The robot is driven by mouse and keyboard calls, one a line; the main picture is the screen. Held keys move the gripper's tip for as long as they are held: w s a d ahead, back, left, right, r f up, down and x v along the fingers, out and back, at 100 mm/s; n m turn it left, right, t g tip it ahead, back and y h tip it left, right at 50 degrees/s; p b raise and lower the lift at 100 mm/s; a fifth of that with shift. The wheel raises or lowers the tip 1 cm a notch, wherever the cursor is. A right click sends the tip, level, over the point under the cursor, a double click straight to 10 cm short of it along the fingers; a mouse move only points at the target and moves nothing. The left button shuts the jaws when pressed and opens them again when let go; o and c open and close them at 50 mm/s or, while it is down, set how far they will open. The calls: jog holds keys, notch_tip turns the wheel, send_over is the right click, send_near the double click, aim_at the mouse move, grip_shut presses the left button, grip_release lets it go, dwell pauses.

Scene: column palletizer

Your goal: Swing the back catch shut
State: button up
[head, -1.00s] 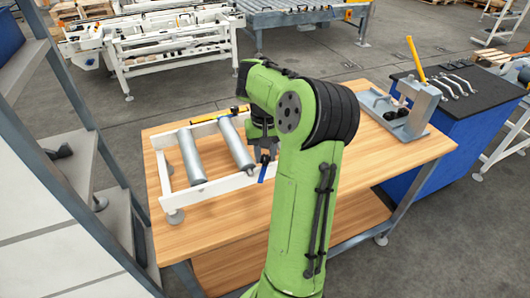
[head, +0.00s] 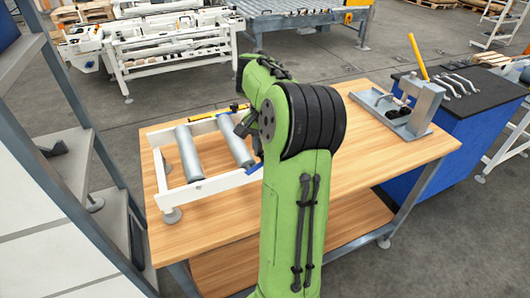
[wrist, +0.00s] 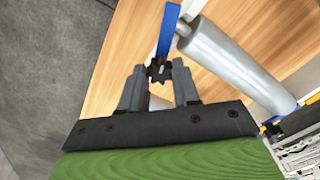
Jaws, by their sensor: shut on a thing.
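In the wrist view my gripper (wrist: 160,72) is shut on a small black star-shaped knob (wrist: 158,71) at the near end of a blue catch (wrist: 168,30). The catch lies next to the end of a grey roller (wrist: 235,62). In the head view a blue catch (head: 255,168) shows at the near right corner of the white roller frame (head: 208,188), partly hidden by my arm. My fingertips are hidden there behind my arm. I cannot tell from the views whether the catch is fully shut.
The frame stands on a wooden table (head: 350,150) with two rollers across it. A yellow bar (head: 205,116) lies along its far side. A grey fixture with a yellow handle (head: 418,95) stands at the right rear. The table's middle right is clear.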

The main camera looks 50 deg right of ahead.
jog(key=shift+m+b, duration=0.7)
jog(key=shift+m, duration=0.9)
jog(key=o, duration=1.1)
jog(key=shift+c, duration=0.2)
notch_tip(320, 180, up, 16)
jog(key=p, duration=0.9)
jog(key=shift+f, duration=0.15)
